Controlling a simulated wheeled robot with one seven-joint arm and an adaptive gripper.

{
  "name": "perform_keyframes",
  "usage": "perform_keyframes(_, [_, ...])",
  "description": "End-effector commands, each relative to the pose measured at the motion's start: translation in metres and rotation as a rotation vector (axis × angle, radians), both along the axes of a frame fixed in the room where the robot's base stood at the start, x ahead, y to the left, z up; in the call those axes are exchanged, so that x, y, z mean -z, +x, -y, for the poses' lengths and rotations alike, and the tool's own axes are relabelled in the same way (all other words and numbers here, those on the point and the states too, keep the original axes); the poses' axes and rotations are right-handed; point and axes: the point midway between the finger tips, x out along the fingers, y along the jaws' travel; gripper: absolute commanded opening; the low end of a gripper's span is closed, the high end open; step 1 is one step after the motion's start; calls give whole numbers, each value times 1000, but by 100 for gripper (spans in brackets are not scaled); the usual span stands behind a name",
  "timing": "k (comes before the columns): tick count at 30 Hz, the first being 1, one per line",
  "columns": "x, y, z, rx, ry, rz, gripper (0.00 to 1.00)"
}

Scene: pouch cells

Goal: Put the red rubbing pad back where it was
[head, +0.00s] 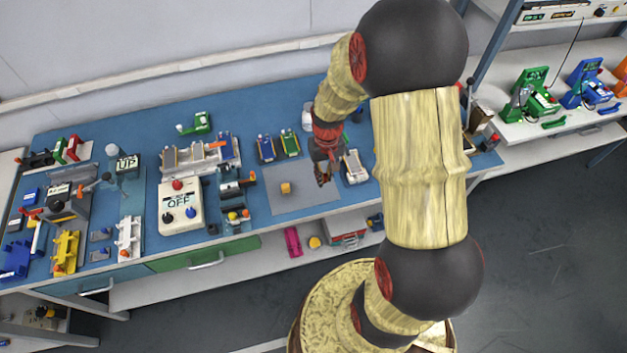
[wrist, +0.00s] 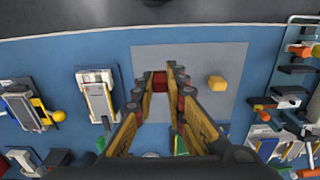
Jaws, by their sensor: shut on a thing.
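My gripper (head: 322,180) points down over the right part of a grey mat (head: 305,201) on the blue bench. In the wrist view my gripper (wrist: 161,76) has its two fingers closed in on a small red piece, which I take for the red rubbing pad (wrist: 160,84). It shows between the fingertips, above or at the mat; I cannot tell its height. The fingers hide part of it. In the head view the pad is too small to make out.
A yellow block (head: 286,188) lies on the mat, beside my gripper. A white-framed device (head: 354,167) stands just off the mat. Blue and green devices (head: 266,148) stand behind it. A white OFF box (head: 181,207) stands to the left. Much of the mat is bare.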

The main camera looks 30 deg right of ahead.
Motion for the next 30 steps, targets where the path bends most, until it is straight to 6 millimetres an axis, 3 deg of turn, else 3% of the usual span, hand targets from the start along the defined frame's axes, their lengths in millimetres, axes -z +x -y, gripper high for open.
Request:
perform_keyframes(6, [39,34,1,0,1,-3,0])
perform_keyframes(10, [52,47,1,0,0,-1,0])
perform_keyframes(17, [63,56,2,0,0,0,0])
perform_keyframes(24, [93,57,2,1,0,0,0])
perform_keyframes(30, [93,57,2,1,0,1,0])
